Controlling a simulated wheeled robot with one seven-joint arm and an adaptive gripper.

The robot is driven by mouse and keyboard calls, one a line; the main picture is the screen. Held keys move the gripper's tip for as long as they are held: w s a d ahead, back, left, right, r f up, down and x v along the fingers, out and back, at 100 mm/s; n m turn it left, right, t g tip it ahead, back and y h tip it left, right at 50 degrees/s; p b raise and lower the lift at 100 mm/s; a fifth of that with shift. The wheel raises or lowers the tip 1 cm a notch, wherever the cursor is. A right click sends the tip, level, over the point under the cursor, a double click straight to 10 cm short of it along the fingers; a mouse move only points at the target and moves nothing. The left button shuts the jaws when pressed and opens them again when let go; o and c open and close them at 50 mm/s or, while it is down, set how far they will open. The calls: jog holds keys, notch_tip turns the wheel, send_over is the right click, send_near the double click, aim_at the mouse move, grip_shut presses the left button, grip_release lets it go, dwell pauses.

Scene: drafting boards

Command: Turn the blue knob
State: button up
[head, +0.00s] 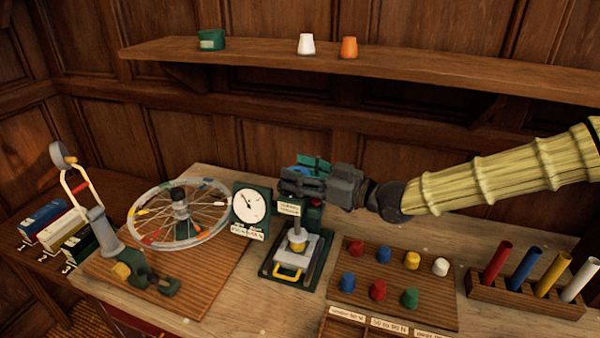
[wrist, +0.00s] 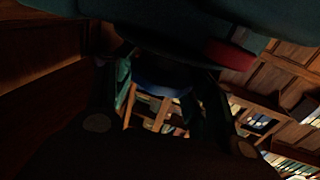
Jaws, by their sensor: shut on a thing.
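The blue knob (head: 302,171) shows as a small patch at the top of a dark green press-like device (head: 268,268), largely hidden by my gripper. My gripper (head: 290,186) reaches in from the right and is shut on the knob. In the wrist view the knob (wrist: 160,90) is a dark blue rounded shape between the two dark fingers. The wrist view is dim, so the exact contact on each side is hard to see.
A dial gauge (head: 250,204) and a spoked wheel (head: 178,215) stand left of the device. A wooden board (head: 390,307) with several coloured pegs and a rack (head: 525,296) of coloured tubes are at right. A shelf (head: 400,68) runs above.

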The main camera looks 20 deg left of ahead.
jog(key=shift+f+m+t+b, duration=0.15)
jog(key=shift+m+t+b, duration=0.6)
jog(key=shift+b, duration=0.6)
jog(key=shift+s+m+t+h+b, duration=0.1)
jog(key=shift+m+t+h+b, duration=0.15)
jog(key=shift+t+h+b, duration=0.4)
jog(key=m+t+h+b, duration=0.1)
jog(key=m+t+b, duration=0.1)
jog(key=m+t+h+b, duration=0.1)
jog(key=t+h+b, duration=0.1)
jog(key=t, duration=0.1)
jog(key=shift+s+a+m, duration=0.1)
jog(key=shift+a+m, duration=0.05)
jog(key=shift+m, duration=0.25)
jog(key=m+t+h, duration=0.1)
jog(key=m+t+h+b, duration=0.1)
jog(key=m+t+h, duration=0.1)
jog(key=shift+a+r+h, duration=0.1)
jog(key=shift+r+h, duration=0.1)
jog(key=shift+h, duration=0.05)
jog(key=shift+m+t+h, duration=1.4)
jog(key=shift+m+h, duration=0.4)
jog(key=shift+h, duration=0.6)
jog(key=shift+r+m+h, duration=0.1)
jog(key=shift+m+h, duration=0.2)
jog(key=shift+h, duration=0.2)
jog(key=o, duration=1)
jog(key=shift+s, duration=0.1)
